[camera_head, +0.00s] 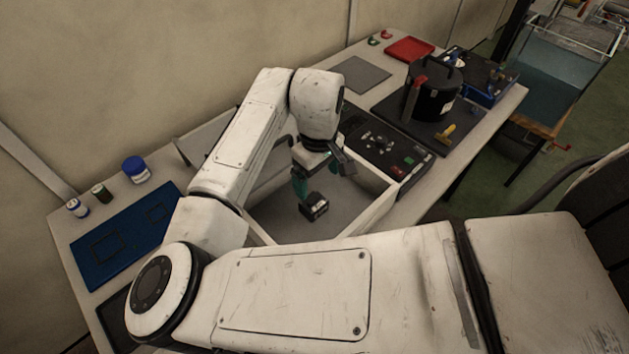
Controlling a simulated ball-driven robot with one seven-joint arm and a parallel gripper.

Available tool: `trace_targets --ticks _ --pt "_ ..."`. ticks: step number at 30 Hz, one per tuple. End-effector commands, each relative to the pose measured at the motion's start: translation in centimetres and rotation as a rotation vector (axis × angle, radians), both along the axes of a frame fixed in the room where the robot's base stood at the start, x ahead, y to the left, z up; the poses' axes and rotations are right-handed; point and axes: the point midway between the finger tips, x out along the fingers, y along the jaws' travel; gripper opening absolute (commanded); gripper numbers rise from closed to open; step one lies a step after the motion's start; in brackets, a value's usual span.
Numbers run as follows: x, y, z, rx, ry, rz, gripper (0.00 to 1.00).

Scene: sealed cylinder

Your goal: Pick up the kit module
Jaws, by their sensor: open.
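My gripper (343,163) hangs at the end of my white arm, over the open light-walled bin (377,210) in the middle of the bench. It is open, and nothing shows between its fingers. Much of the bin's left side is hidden behind my arm.
Right of the bin are a black panel with small parts (385,145), a large black cylinder (434,88) and a yellow-handled tool (446,133). A red tray (409,49) lies at the back.

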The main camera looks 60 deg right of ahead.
Motion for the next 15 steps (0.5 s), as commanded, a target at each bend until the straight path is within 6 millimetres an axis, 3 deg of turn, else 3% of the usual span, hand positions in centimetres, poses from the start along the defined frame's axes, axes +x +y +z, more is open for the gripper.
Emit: trace_targets --ticks 15 --pt "0.1 0.3 -5.5 0.007 0.001 0.004 0.94"
